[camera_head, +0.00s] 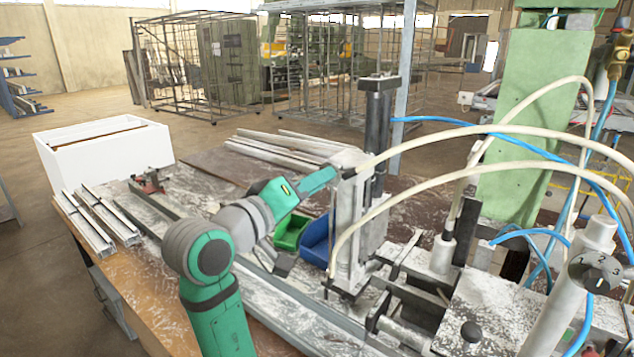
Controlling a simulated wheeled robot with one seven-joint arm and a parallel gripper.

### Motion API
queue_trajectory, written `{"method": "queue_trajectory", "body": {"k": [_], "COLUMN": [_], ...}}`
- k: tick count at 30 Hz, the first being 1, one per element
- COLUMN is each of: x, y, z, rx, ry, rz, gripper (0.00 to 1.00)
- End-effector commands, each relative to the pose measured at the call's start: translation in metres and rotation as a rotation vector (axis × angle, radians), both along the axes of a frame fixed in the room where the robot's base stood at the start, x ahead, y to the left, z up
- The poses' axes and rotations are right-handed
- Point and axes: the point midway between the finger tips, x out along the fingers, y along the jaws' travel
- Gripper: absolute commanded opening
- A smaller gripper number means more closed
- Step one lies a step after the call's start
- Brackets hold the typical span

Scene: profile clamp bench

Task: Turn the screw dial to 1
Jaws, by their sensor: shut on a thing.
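The screw dial (595,272) is a round grey face with a dark knob on the thick white cylinder at the right. The digits 1 and 2 show on its upper part. Its exact pointer setting is too small to read. My green and grey arm rises from the bottom centre and reaches right towards the upright clamp cylinder (349,225), far left of the dial. The arm's narrow green end meets the cylinder's upper left edge in the picture. The jaws and whatever is between them cannot be made out there. Nothing visible of my arm touches the dial.
Cream and blue hoses arch across the right side around the dial. A green bin (291,233) and a blue bin (317,243) stand on the bench behind my arm. Metal profiles (97,217) lie at the left.

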Motion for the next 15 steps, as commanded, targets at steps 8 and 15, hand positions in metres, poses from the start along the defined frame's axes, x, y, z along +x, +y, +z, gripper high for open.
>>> {"method": "queue_trajectory", "body": {"k": [8,15], "x": [0.0005,0.0005], "y": [0.0008,0.0015], "z": [0.0009,0.001], "rx": [-0.179,-0.279], "ry": [0.127,0.199], "rz": [0.003,0.004], "gripper": [0.0,0.0]}}
